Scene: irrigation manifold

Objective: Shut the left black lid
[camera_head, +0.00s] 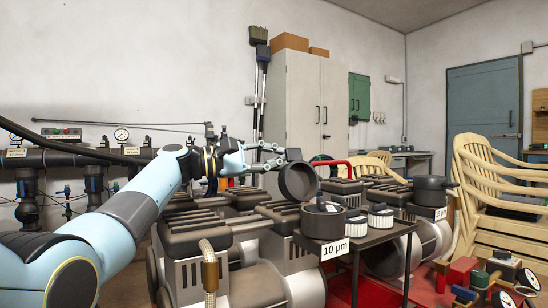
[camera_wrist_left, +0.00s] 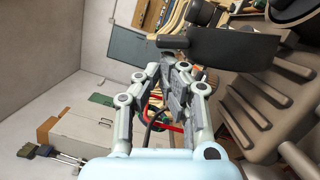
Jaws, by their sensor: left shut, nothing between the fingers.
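The left black lid (camera_head: 298,181) stands raised and steeply tilted, its round hollow inside facing the head camera. It is above and left of the dark filter housing (camera_head: 323,221) by the "10 µm" label. My left gripper (camera_head: 278,156) is at the lid's upper left edge, shut and empty. In the left wrist view the lid's dark side (camera_wrist_left: 235,48) is just beyond the fingertips (camera_wrist_left: 176,72); I cannot tell whether they touch. Another black-topped housing (camera_head: 430,190) stands at the right by a second label, its lid down. My right gripper is not in view.
Two white ribbed filter cartridges (camera_head: 380,218) stand on the dark small table (camera_head: 374,245) beside the housing. Grey-black ribbed machines (camera_head: 210,235) crowd the left and behind. Wooden chairs (camera_head: 490,190) and red items stand at the right.

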